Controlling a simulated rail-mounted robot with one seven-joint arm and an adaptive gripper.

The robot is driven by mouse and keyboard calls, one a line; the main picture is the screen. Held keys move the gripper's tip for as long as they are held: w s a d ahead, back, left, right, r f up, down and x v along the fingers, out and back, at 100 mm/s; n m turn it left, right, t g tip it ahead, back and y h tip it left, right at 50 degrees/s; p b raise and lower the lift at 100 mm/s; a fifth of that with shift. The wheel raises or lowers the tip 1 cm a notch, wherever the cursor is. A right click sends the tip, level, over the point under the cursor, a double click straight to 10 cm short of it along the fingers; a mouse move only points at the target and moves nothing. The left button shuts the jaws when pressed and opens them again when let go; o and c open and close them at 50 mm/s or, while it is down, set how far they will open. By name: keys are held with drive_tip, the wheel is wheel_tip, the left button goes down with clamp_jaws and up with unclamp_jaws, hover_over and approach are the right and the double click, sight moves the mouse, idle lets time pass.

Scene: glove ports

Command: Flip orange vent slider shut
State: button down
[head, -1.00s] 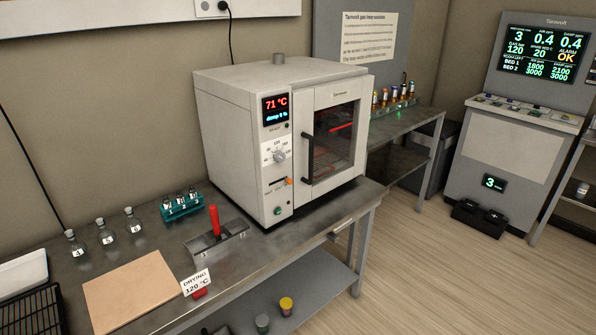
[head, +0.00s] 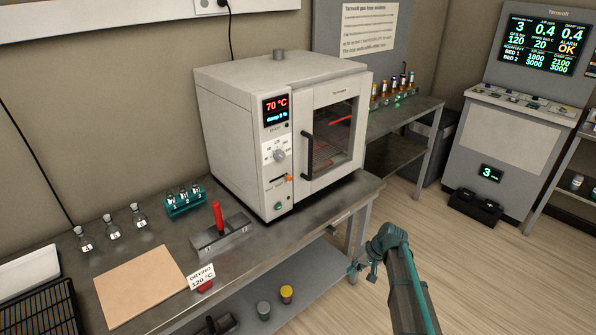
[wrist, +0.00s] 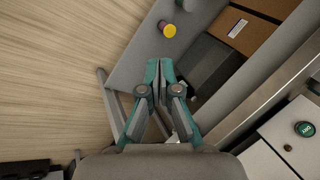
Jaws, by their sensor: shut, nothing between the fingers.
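The orange vent slider (head: 289,178) is a small tab at the right end of a slot on the white oven's (head: 240,135) front control panel, below the dial (head: 279,155). It does not show clearly in the wrist view. My teal gripper (head: 353,271) is in front of the bench's right end, below and to the right of the slider and well apart from it. In the wrist view my gripper (wrist: 159,68) has its fingertips together with nothing between them. The oven's green button (wrist: 304,129) shows at that view's right edge.
The oven door handle (head: 307,157) sticks out right of the panel. A red-handled device (head: 218,222) stands on the bench left of the oven. Yellow-topped (head: 286,292) and grey (head: 263,309) pots stand on the lower shelf. Open floor lies right of the bench.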

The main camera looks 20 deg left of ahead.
drive_tip(key=w+a+r+n+y, duration=0.1)
drive_tip(key=w+a+r, duration=0.3)
drive_tip(key=r, duration=0.6)
drive_tip(key=w+a+r+n+y+p, duration=0.1)
drive_tip(key=w+a+r, duration=0.4)
drive_tip(key=r, duration=0.6)
drive_tip(key=w+a+r+n+y+p, duration=0.1)
drive_tip(key=w+a+r+n+y, duration=0.2)
drive_tip(key=a+r, duration=0.4)
wheel_tip(320, 180, up, 4)
drive_tip(key=shift+w+a+g+y, duration=0.4)
drive_tip(key=shift+w+y, duration=0.4)
drive_tip(key=shift+w, duration=0.15)
drive_tip(key=p, duration=0.4)
approach(287, 175)
drive_tip(key=x, duration=0.4)
drive_tip(key=shift+a, duration=0.1)
drive_tip(key=shift+a+f, duration=0.4)
drive_tip(key=shift+a, duration=0.05)
drive_tip(key=shift+s, duration=0.15)
